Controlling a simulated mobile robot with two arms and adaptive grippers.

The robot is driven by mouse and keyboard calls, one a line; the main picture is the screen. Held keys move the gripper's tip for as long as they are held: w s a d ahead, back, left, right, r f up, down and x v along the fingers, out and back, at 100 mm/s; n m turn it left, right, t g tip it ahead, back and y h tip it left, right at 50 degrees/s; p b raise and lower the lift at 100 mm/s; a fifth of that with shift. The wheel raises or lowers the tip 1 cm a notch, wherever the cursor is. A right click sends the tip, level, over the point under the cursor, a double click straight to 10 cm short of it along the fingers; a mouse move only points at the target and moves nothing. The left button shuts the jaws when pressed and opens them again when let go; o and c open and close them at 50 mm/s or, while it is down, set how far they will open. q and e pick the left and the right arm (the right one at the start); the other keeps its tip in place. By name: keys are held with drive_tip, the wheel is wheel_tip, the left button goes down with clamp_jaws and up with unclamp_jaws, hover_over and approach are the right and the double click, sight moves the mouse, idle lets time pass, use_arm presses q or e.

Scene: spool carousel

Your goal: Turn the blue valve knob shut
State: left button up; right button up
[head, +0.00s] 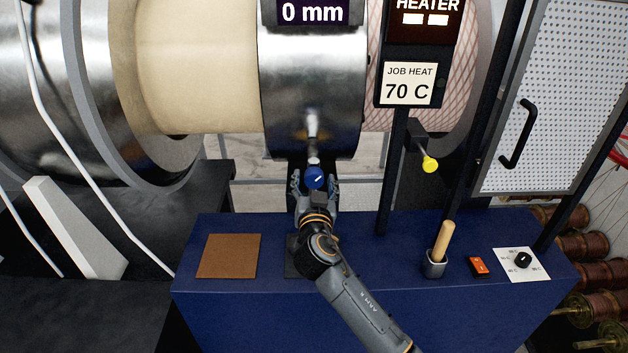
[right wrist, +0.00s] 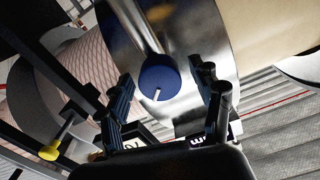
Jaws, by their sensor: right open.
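The blue valve knob (head: 315,178) sits at the lower end of a metal stem under the shiny steel drum (head: 312,90). It is round with a white pointer line. In the right wrist view the knob (right wrist: 159,82) lies between the fingers, with space showing on both sides. My right gripper (head: 314,184) is open around the knob from below and does not grip it. The gripper also shows in the right wrist view (right wrist: 167,98). My left gripper is not in view.
The blue console (head: 215,300) carries a brown pad (head: 229,256), a wooden-handled tool in a holder (head: 440,250), an orange switch (head: 479,265) and a black dial (head: 523,260). A yellow knob (head: 430,164) and a dark post (head: 392,170) stand right of my gripper.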

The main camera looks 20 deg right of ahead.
drive_tip(key=shift+c, duration=0.4)
drive_tip(key=c, duration=1.1)
drive_tip(key=shift+o, duration=0.2)
